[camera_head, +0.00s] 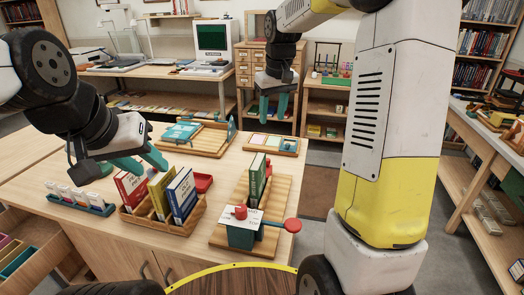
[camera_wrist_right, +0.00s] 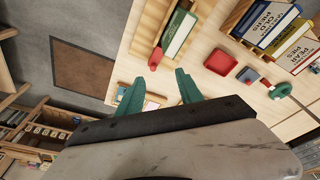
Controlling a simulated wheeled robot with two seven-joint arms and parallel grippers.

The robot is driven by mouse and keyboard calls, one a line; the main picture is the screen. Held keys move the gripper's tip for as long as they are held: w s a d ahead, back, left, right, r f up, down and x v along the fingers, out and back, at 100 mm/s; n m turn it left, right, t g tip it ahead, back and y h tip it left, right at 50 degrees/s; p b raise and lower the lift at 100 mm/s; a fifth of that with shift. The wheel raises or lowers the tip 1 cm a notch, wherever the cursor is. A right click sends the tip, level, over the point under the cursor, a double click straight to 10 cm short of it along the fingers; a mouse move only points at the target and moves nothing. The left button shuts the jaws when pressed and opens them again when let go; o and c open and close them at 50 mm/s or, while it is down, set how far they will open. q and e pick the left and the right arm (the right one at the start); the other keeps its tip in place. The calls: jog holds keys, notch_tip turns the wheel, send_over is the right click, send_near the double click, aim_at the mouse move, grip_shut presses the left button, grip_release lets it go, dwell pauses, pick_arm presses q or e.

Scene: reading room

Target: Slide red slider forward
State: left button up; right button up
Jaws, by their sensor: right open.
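A wooden slatted rack (camera_head: 225,235) stands at the front right of the table. A green book (camera_head: 257,176) stands upright on it, with a small red piece (camera_head: 268,168) beside it that looks like the red slider. In the right wrist view a red piece (camera_wrist_right: 155,59) shows at the end of the green book (camera_wrist_right: 179,32). My right gripper (camera_head: 273,106) hangs open and empty above the far side of the table, apart from the rack. My left gripper (camera_head: 150,163) is at the left, above the book holder; its finger gap is unclear.
A teal box with a red knob (camera_head: 240,212) and a red round handle (camera_head: 292,226) are at the rack's near end. A wooden holder (camera_head: 160,227) with several books is left of it. A red tray (camera_head: 203,182) and a card tray (camera_head: 274,144) are near.

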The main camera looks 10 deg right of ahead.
jog(key=w+f+g, duration=0.1)
jog(key=w+f, duration=0.7)
jog(key=n+g, duration=0.1)
send_over(268, 159)
jog(key=shift+h, duration=0.3)
notch_tip(268, 159, down, 7)
jog(key=shift+a+f, duration=0.1)
notch_tip(268, 159, down, 8)
jog(key=shift+f, duration=0.1)
grip_shut()
dwell(0.5)
